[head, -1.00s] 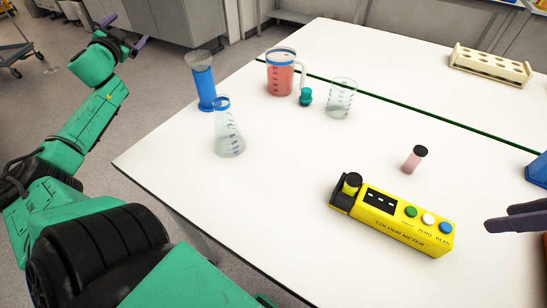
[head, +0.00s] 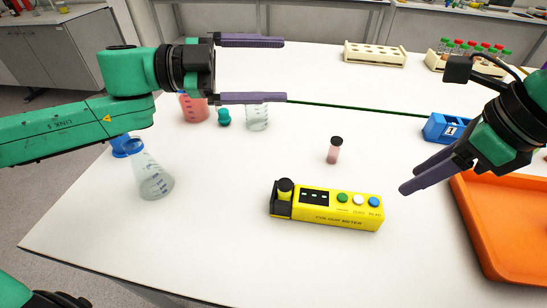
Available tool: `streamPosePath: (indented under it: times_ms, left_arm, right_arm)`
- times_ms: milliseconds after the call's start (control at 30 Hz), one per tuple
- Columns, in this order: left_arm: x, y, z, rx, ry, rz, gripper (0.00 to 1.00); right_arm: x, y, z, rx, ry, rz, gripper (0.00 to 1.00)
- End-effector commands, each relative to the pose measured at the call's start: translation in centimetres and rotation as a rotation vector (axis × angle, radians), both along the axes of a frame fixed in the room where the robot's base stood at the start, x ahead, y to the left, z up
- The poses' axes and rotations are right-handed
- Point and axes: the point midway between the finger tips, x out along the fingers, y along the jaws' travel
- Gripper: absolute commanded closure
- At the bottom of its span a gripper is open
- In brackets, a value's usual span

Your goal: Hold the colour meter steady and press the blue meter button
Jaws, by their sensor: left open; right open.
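The yellow colour meter (head: 328,207) lies on the white table with its buttons facing up. Its blue button (head: 374,202) is at the right end, beside a white button (head: 358,200) and a green button (head: 342,198). A black-capped round part stands at its left end. My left gripper (head: 252,70) is open and empty, raised over the back left of the table, its fingers pointing right. My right gripper (head: 404,190) points down and left, just right of the meter and apart from it; its fingers overlap in this view.
A black-capped pink vial (head: 334,151) stands behind the meter. A conical flask (head: 152,178), red jug (head: 193,108), green stopper (head: 224,117) and beaker (head: 257,117) are at left. An orange tray (head: 500,235) and blue holder (head: 440,128) are at right. Racks (head: 374,54) stand behind.

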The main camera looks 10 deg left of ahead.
Motion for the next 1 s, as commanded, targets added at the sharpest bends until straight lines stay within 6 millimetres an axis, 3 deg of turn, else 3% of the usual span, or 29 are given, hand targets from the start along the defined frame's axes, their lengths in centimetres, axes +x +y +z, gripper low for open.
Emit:
streamPosePath:
  times_ms: [33,67,100,200,333,500,800,1000]
  left_arm:
    - [-2.1,-2.2,-2.3,0.026,0.094,-0.086,0.0]
    - [-2.9,-2.8,-4.5,0.044,0.174,-0.111,0.0]
    - [-3.2,-3.1,-7.5,0.068,0.275,-0.118,0.0]
    - [-4.4,-3.1,-13.7,0.126,0.484,-0.118,0.0]
    - [-6.1,-2.9,-18.6,0.177,0.655,-0.116,0.0]
    - [-6.8,-3.3,-20.5,0.196,0.714,-0.115,0.0]
    - [-6.6,-8.2,-22.5,0.194,0.714,-0.115,0.0]
    - [-6.4,-9.7,-23.0,0.192,0.708,-0.113,0.0]
  right_arm:
    - [0.0,0.0,0.0,0.0,0.0,0.0,0.5]
    - [0.0,0.0,0.0,0.0,0.0,0.0,0.5]
    - [0.0,0.0,0.0,0.0,0.0,0.0,0.5]
    - [0.0,0.0,0.0,0.0,0.0,0.0,0.5]
    - [0.0,0.0,0.0,0.0,0.0,0.0,0.5]
    - [0.0,0.0,0.0,0.0,0.0,0.0,0.5]
    - [0.0,0.0,0.0,0.0,0.0,0.0,0.5]
    - [0.0,0.0,0.0,0.0,0.0,0.0,0.5]
